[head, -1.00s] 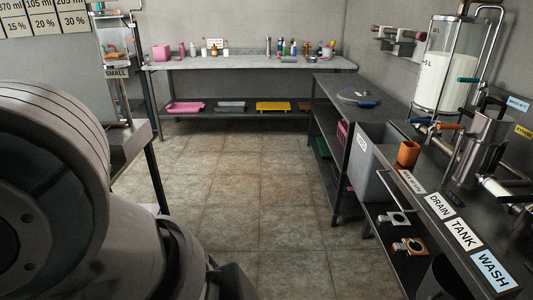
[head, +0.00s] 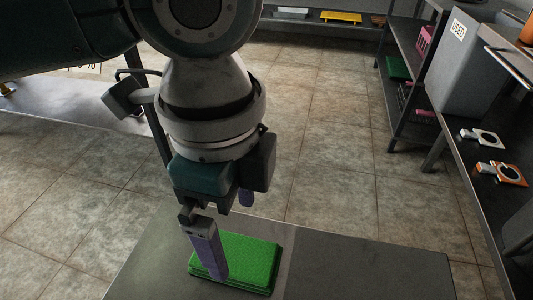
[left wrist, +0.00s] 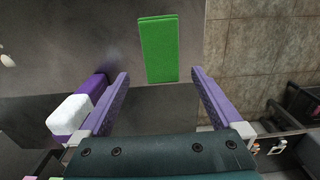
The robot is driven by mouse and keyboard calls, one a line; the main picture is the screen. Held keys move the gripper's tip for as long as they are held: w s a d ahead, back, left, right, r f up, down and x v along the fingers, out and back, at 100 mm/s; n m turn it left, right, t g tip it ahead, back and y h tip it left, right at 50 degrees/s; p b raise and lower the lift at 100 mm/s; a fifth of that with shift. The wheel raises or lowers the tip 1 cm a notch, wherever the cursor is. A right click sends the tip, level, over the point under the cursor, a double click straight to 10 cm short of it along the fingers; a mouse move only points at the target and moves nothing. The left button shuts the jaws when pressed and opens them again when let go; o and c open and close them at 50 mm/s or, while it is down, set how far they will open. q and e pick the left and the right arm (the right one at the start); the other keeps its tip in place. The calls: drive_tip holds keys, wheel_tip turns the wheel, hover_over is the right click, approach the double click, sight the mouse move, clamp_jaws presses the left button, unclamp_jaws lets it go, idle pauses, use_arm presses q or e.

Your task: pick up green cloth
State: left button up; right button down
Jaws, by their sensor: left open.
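The green cloth (head: 250,254) is a flat, folded rectangle lying on a grey tabletop (head: 360,275) at the bottom of the head view. It also shows in the left wrist view (left wrist: 158,48), just beyond the fingertips. My left gripper (head: 231,238) points down over the cloth, with purple fingers apart and nothing between them. One finger hides part of the cloth's left side. In the left wrist view the open fingers (left wrist: 160,77) stand either side of the cloth's near end. I cannot tell whether a fingertip touches it. My right gripper is not in view.
A purple object with a white block (left wrist: 70,115) shows beside the left finger in the wrist view. A grey bin labelled USED (head: 465,65) and a dark shelf rack (head: 405,110) stand at the right. Tiled floor (head: 330,150) lies open beyond the tabletop.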

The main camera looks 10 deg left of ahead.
sight(235, 254)
use_arm(q)
drive_tip(key=f+b, duration=0.1)
drive_tip(key=f, duration=0.1)
drive_tip(key=f+b, duration=0.1)
drive_tip(key=f, duration=0.1)
drive_tip(key=f+b, duration=0.1)
drive_tip(key=f, duration=0.2)
drive_tip(key=shift+w+a+f, duration=0.1)
drive_tip(key=shift+a, duration=0.2)
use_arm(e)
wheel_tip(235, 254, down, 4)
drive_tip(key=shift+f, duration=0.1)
use_arm(q)
drive_tip(key=c, duration=1.2)
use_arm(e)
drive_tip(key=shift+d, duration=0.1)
